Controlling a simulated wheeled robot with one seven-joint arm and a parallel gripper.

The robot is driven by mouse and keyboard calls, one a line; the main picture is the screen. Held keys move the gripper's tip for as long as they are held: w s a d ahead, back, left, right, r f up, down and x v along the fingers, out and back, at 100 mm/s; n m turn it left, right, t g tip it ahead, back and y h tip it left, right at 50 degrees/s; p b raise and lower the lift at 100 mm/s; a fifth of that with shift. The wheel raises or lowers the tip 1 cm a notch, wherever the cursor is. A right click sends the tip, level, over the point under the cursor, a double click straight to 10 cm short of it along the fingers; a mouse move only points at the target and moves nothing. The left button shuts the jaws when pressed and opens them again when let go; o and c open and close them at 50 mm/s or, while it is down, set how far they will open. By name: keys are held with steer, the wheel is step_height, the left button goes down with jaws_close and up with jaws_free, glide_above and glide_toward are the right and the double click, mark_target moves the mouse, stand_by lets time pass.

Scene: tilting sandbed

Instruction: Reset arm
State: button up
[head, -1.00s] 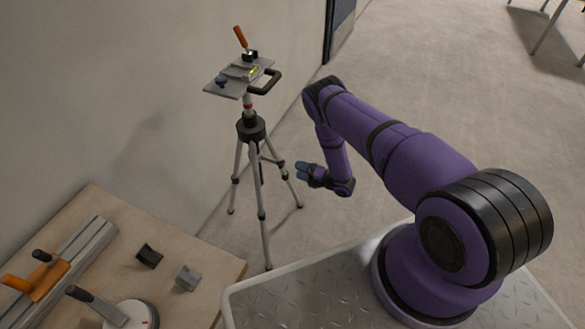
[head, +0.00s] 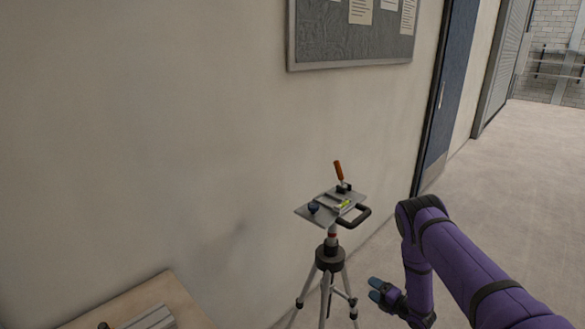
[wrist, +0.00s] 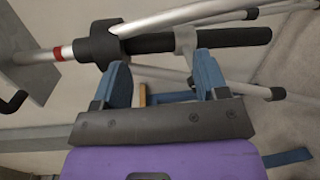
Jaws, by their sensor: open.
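My purple arm (head: 480,275) reaches in from the lower right in the head view, bent down at its elbow. My gripper (head: 376,288) hangs low at its end, just right of the tripod (head: 330,258), and looks empty. In the wrist view my gripper (wrist: 163,80) shows two blue fingers spread apart with nothing held between them. The tripod's black collar and legs (wrist: 100,45) lie beyond the fingers. I cannot tell how far they are from the fingertips.
A tilting plate (head: 325,207) with an orange-handled lever (head: 338,171) and a black handle tops the tripod. A wooden table (head: 160,290) stands at the lower left. A wall with a notice board (head: 350,40) is behind. Open floor (head: 520,190) lies right.

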steer(key=w+d+r+m+h, duration=0.1)
steer(key=w+r+m+h, duration=0.3)
steer(key=r, duration=0.7)
steer(key=w+d+r+m+h, duration=0.2)
steer(key=w+r, duration=0.5)
steer(key=r, duration=0.4)
steer(key=s+d+r+m+g+h, duration=0.1)
steer(key=s+r+m+h, duration=0.2)
steer(key=r, duration=0.9)
steer(key=s+d+r+m+h, duration=0.1)
steer(key=s+r+m, duration=0.3)
steer(key=r, duration=0.8)
steer(key=s+a+r+m+g+h, duration=0.1)
steer(key=s+r+m+g+h, duration=0.15)
steer(key=s+r+m, duration=0.95)
steer(key=s+a+r+m+g+y, duration=0.1)
steer(key=s+a+r+g, duration=0.1)
steer(key=s, duration=1.5)
steer(key=s+a+r+m+g+y, duration=0.1)
steer(key=s+a+r+g, duration=0.1)
steer(key=s, duration=1.5)
steer(key=shift+s+a+r+m, duration=0.15)
steer(key=shift+a+r+m, duration=0.05)
steer(key=shift+r+m, duration=0.1)
